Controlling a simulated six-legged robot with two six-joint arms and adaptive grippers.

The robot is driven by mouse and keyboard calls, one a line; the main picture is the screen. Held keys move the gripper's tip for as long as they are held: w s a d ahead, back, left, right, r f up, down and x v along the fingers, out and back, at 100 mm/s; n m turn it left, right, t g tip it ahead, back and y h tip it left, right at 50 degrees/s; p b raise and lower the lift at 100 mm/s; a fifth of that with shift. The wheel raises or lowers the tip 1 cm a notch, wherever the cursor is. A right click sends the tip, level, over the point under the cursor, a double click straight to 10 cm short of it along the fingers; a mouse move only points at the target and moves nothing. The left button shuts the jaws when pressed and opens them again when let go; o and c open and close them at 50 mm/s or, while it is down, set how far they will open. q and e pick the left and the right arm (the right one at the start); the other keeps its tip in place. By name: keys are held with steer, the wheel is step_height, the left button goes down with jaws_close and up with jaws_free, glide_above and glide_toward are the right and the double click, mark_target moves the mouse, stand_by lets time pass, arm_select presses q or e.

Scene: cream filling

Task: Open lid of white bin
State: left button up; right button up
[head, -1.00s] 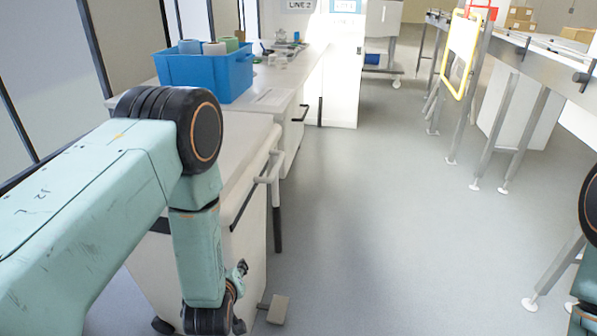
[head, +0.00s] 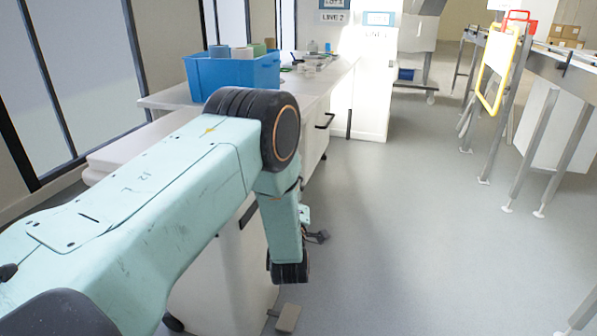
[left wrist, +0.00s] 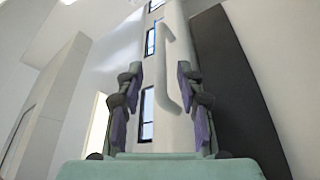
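The white bin (head: 240,270) stands at lower centre in the head view, largely hidden behind my left arm. Its grey foot pedal (head: 288,318) shows at the floor. A white slab (head: 115,158) left of the arm looks like its lid; I cannot tell whether it is raised. My left gripper (head: 315,236) is at the bin's right side, small and partly hidden. In the left wrist view the left gripper (left wrist: 160,100) has its fingers apart. A pale curved bar (left wrist: 170,65), probably a handle, shows beyond and between them; contact cannot be told. My right gripper is out of view.
A white worktable (head: 335,75) with a blue crate (head: 230,72) of rolls stands behind the bin. A conveyor (head: 560,62) with a yellow frame (head: 498,75) runs along the right. The grey floor (head: 420,230) between is clear.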

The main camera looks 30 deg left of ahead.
arm_select(q)
steer(key=b+x, duration=0.1)
steer(key=x, duration=0.4)
steer(key=shift+a+f+b, duration=0.1)
steer(key=shift+a+b, duration=0.1)
steer(key=shift+b, duration=0.1)
steer(key=shift+w+a, duration=0.3)
steer(key=shift+w, duration=0.35)
steer(key=shift+r, duration=0.2)
steer(key=shift+c, duration=0.3)
jaws_close()
